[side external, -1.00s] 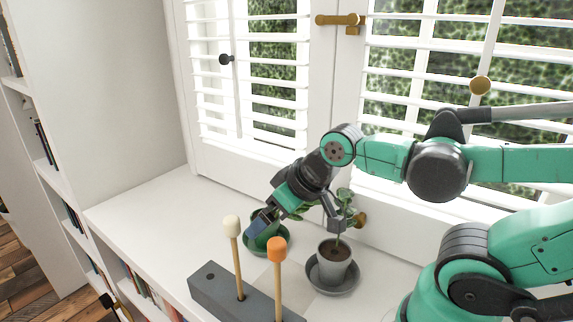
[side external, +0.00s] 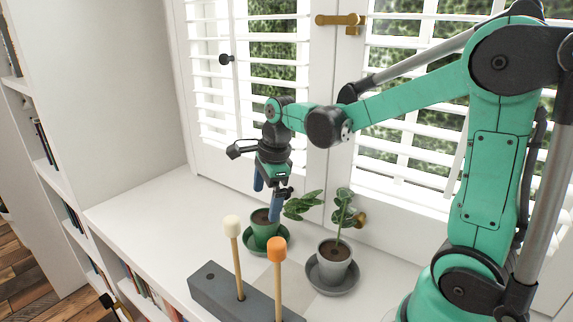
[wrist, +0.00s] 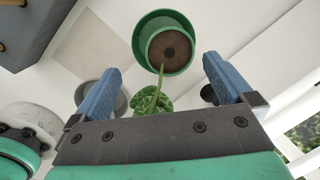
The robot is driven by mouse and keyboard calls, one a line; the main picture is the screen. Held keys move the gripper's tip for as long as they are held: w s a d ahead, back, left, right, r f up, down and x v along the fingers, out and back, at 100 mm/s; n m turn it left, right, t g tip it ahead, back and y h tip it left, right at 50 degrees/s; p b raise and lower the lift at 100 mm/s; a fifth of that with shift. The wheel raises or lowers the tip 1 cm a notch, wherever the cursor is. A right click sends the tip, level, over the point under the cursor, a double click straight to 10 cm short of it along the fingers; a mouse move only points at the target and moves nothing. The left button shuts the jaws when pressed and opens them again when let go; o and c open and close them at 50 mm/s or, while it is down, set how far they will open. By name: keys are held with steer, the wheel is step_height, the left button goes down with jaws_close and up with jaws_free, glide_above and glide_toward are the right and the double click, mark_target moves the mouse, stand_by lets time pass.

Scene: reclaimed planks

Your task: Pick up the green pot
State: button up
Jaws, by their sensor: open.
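The green pot (side external: 265,236) holds dark soil and a plant whose leaves (side external: 303,205) lean to the right. It stands on a green saucer (side external: 252,248) on the white sill. My gripper (side external: 266,202) is open and points down above the pot, its blue fingers close to the rim. In the wrist view the pot (wrist: 145,38) lies ahead of and between the spread fingers (wrist: 161,64), with nothing gripped. The plant's stem and leaves (wrist: 153,101) reach back towards the gripper's palm. The side view does not show clearly whether a finger touches the pot.
A grey pot (side external: 334,268) with a plant stands on a grey saucer (side external: 337,288) to the right. A grey block (side external: 212,287) with a white-tipped stick (side external: 236,252) and an orange-tipped stick (side external: 278,280) stands in front. Shuttered windows (side external: 410,120) rise behind. The sill's left is clear.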

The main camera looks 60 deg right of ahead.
steer(key=m, duration=0.1)
steer(key=d+f+m, duration=0.1)
steer(key=m, duration=0.1)
steer(key=w+f+m+g, duration=0.1)
steer(key=shift+d+m, duration=0.3)
steer(key=shift+m, duration=0.1)
steer(key=shift+w+a+f, duration=0.1)
steer(key=shift+w+f, duration=0.1)
steer(key=shift+f, duration=1.15)
steer(key=shift+w+a+f, duration=0.1)
steer(key=shift+w+f, duration=0.05)
steer(key=shift+f, duration=1.2)
jaws_close()
step_height(320, 180, up, 23)
steer(key=m, duration=0.2)
glide_above(265, 217)
steer(key=w, duration=0.2)
step_height(265, 217, down, 10)
steer(key=f, duration=0.3)
steer(key=s+f+m, duration=0.1)
steer(key=f, duration=0.2)
steer(key=s+f+m, duration=0.1)
steer(key=f, duration=0.2)
steer(key=shift+s+a+f, duration=0.15)
steer(key=shift+s+a, duration=0.05)
steer(key=shift+a, duration=0.1)
steer(key=shift+f, duration=1.55)
